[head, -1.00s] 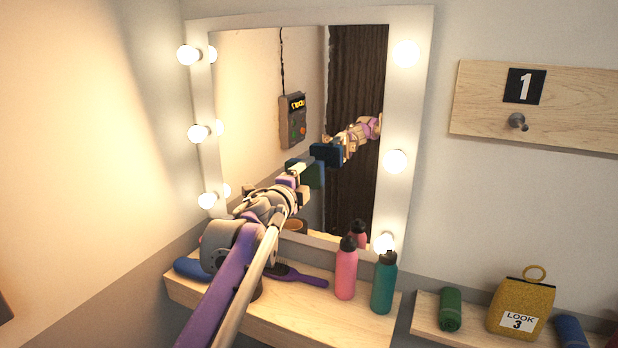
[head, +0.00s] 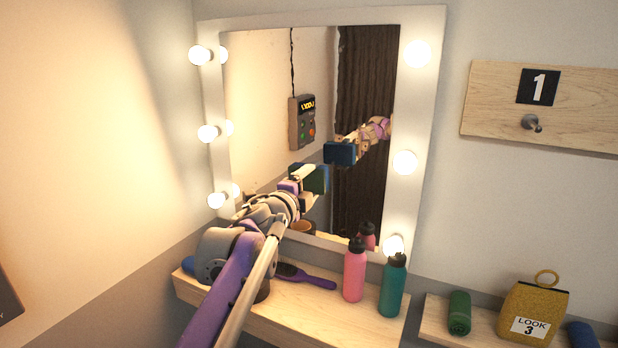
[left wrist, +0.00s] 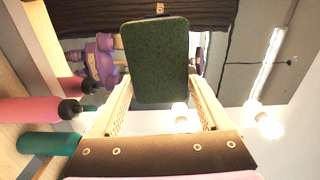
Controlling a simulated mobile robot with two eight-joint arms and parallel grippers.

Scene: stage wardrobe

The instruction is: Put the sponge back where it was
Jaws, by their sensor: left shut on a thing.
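The sponge (head: 318,178) is a block with a dark green face and a blue side. My left gripper (head: 302,182) is shut on it and holds it in the air before the mirror (head: 262,100), above the shelf. In the left wrist view, the sponge's green face (left wrist: 157,60) stands between the two fingers and hides what is behind it. The mirror shows a reflection of the sponge, blue side out, and of my arm. My right gripper is in neither view.
Below, a wooden shelf (head: 290,318) holds a purple brush (head: 305,276), a pink bottle (head: 355,275) and a teal bottle (head: 392,288). A blue item is partly hidden behind my arm. Lit bulbs (head: 208,133) line the mirror frame. A second shelf at right holds a yellow bag (head: 532,310).

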